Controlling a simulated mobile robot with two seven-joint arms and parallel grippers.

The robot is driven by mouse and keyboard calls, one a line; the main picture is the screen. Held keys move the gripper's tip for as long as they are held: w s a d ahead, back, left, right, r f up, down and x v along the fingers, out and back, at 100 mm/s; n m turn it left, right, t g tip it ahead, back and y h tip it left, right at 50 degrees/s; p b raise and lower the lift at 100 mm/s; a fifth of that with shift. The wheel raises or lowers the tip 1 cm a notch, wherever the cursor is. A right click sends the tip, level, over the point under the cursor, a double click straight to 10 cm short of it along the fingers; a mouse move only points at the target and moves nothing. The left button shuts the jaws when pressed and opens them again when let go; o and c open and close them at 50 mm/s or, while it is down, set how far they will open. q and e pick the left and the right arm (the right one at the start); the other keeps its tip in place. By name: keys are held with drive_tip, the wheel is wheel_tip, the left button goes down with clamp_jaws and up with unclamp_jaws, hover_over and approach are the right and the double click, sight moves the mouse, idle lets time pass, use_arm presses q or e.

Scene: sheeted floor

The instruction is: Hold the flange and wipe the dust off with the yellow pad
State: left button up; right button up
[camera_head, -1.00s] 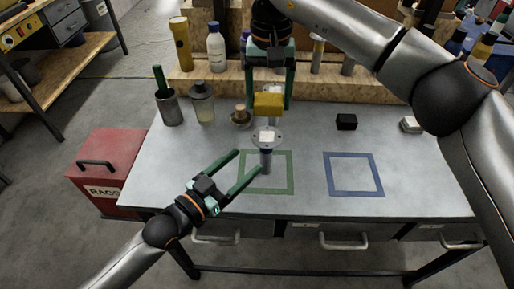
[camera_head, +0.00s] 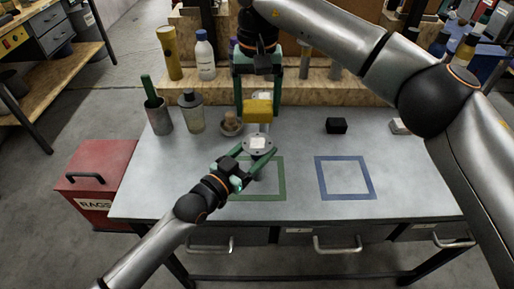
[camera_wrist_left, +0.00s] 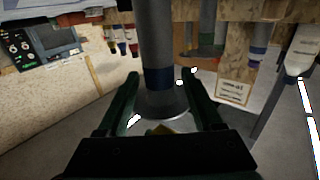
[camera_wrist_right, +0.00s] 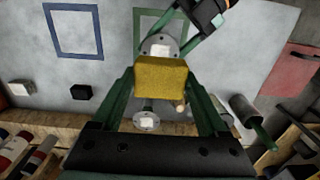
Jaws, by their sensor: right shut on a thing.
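The flange (camera_head: 258,149), a grey disc on an upright stem with a blue band, stands at the green square outline. A pale patch, apparently dust, lies on its top. In the left wrist view its stem (camera_wrist_left: 156,45) is between the fingers of my left gripper (camera_wrist_left: 164,98), which are open with gaps on both sides. The left gripper also shows in the head view (camera_head: 254,163), just below the disc. My right gripper (camera_head: 257,108) points down, shut on the yellow pad (camera_head: 258,112). The pad is close behind the disc and appears above it; contact cannot be told.
A metal cup (camera_head: 158,117), a jar (camera_head: 191,112) and a small brown item (camera_head: 230,124) stand at the back left. A black block (camera_head: 336,126) is behind the blue square outline (camera_head: 345,178). A red rags bin (camera_head: 93,181) stands left of the table. The right front is clear.

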use_arm(q)
clamp_jaws()
idle(0.3)
idle(0.5)
